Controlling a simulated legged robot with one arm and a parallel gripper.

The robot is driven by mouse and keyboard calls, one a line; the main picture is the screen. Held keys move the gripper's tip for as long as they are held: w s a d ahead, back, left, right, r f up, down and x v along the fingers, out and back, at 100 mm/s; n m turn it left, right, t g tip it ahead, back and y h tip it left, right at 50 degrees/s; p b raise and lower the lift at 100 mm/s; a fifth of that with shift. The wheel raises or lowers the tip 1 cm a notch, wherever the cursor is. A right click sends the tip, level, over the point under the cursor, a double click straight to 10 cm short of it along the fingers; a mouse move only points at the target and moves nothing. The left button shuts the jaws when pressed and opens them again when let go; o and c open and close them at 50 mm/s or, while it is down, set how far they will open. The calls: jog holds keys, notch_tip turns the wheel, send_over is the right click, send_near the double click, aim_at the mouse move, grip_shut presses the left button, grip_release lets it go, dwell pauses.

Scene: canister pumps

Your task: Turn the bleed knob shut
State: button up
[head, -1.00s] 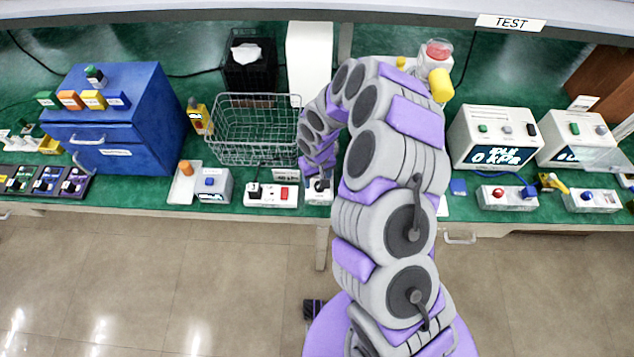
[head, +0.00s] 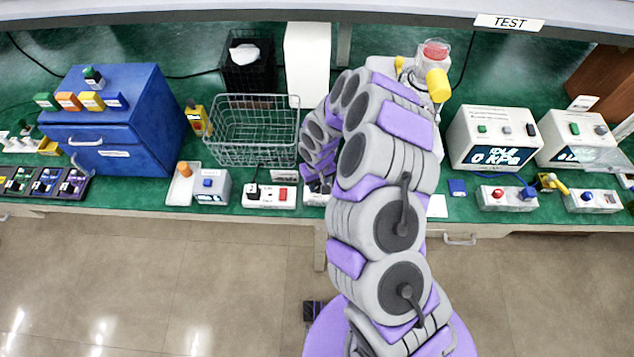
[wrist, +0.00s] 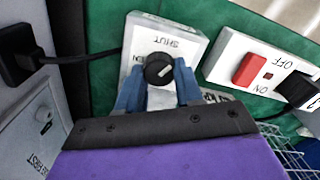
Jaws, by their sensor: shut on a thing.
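The bleed knob (wrist: 158,68) is a round black knob on a pale box (wrist: 190,38). The word SHUT is printed upside down on the box, beyond the knob in the wrist view. The knob's pale mark is small, and I cannot tell exactly where it points. My gripper (wrist: 158,84) has its two blue fingers on either side of the knob and is shut on it. In the head view the pale box (head: 314,199) shows only in part at the bench's front edge, with my arm hiding the knob and fingers.
A power strip with a red switch (wrist: 250,70) and a black plug (wrist: 298,88) lies right of the box in the wrist view. A black plug and cable (wrist: 22,52) are at left. A wire basket (head: 255,150) stands behind the strip in the head view.

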aim_at(318, 185)
jog(key=shift+s, duration=0.1)
jog(key=c, duration=0.4)
jog(key=shift+s+n, duration=0.1)
jog(key=shift+n, duration=2.2)
jog(key=o, duration=1.1)
jog(key=shift+c, duration=0.2)
jog(key=shift+r, duration=0.3)
notch_tip(318, 185, up, 17)
jog(key=p, duration=0.1)
jog(key=shift+f, duration=0.15)
